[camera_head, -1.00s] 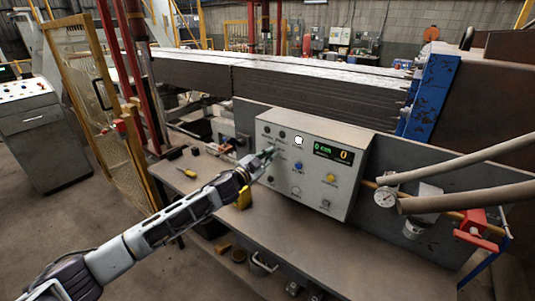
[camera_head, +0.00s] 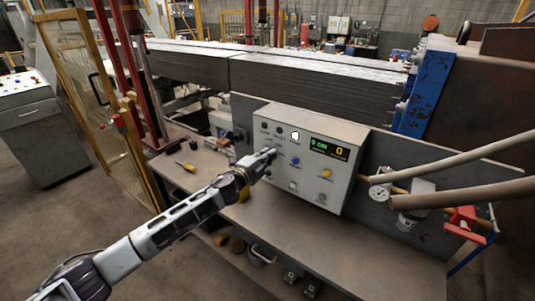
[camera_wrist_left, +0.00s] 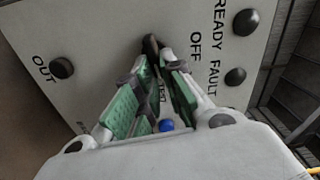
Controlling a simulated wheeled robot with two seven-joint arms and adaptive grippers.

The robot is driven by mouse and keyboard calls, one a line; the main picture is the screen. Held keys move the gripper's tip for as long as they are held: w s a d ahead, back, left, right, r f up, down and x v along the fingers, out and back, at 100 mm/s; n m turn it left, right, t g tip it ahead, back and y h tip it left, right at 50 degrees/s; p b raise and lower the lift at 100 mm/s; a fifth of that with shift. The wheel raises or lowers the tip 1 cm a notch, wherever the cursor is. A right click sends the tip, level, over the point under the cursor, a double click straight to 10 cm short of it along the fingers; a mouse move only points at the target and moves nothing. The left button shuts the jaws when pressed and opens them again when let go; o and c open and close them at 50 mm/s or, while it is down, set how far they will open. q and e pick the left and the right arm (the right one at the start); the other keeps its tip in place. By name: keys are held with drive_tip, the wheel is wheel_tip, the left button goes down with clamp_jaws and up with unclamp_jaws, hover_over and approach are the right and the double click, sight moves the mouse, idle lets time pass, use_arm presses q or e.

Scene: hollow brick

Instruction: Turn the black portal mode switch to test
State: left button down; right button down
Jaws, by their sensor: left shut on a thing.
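The black switch (camera_wrist_left: 150,43) shows in the left wrist view as a small dark knob between my left fingertips. The label OFF is to its right, and TEST shows partly between the fingers. My left gripper (camera_wrist_left: 158,54) has its green-padded fingers closed in on the knob and is shut on it. In the head view my left gripper (camera_head: 271,153) is at the left part of the grey control box (camera_head: 338,185) and hides the switch. I cannot tell exactly which mark the knob points to. My right gripper is not in view.
The box has a green and yellow display (camera_head: 328,149), a blue button (camera_head: 295,161) and a yellow button (camera_head: 326,174). A screwdriver (camera_head: 187,166) lies on the bench at left. Pipes and a gauge (camera_head: 379,194) are at right. The bench front is mostly clear.

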use_arm(q)
drive_tip(key=shift+f+m, duration=0.2)
drive_tip(key=shift+m, duration=0.7)
drive_tip(key=c, duration=1.5)
unclamp_jaws()
drive_tip(key=shift+s, duration=0.1)
drive_tip(key=shift+v, duration=5.95)
